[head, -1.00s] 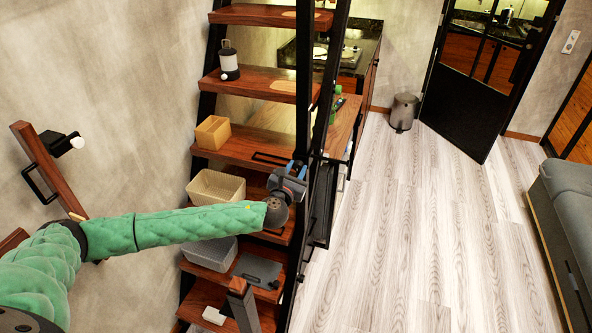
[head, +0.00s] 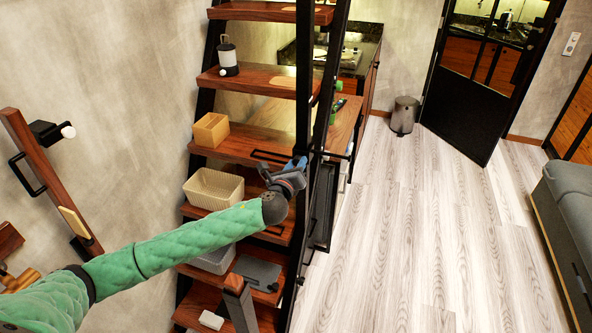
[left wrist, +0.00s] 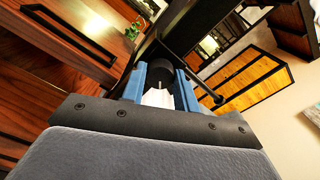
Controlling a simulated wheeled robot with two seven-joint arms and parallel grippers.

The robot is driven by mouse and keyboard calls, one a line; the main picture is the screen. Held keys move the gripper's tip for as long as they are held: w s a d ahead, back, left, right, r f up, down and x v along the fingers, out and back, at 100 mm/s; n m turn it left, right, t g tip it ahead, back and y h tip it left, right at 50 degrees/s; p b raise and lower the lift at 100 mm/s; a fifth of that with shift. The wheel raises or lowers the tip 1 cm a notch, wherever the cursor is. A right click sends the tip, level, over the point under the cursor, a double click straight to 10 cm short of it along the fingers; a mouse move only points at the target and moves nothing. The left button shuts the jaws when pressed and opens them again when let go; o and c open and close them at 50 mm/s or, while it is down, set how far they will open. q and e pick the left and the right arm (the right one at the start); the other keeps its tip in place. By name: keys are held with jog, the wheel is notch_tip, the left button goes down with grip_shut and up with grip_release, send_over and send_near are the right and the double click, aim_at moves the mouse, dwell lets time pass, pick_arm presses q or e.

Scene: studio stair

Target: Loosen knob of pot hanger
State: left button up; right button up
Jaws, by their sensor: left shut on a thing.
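My left gripper (head: 297,164) reaches in from the left, up to the black post of the stair. In the left wrist view its two blue fingers (left wrist: 160,87) stand on either side of a dark round knob (left wrist: 158,72) and are shut on it. A pale piece (left wrist: 158,98) shows between the fingers; I cannot tell what it is. A thin black rod (left wrist: 192,77) of the pot hanger runs from near the knob to a ball end at the lower right. In the head view the gripper hides the knob. My right gripper is not in view.
Wooden stair treads (head: 245,145) hold a lantern (head: 228,58), a wooden box (head: 211,130) and a woven basket (head: 213,188) close to my arm. A black post (head: 304,85) stands by the gripper. The pale floor (head: 430,230) to the right is clear up to a grey sofa (head: 566,215).

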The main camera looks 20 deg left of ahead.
pick_arm(q)
jog(key=shift+n+b, duration=1.55)
jog(key=shift+n, duration=3.85)
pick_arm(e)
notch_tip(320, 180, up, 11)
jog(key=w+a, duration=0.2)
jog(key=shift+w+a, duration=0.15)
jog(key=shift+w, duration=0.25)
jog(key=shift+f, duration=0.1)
pick_arm(q)
jog(key=o, duration=1)
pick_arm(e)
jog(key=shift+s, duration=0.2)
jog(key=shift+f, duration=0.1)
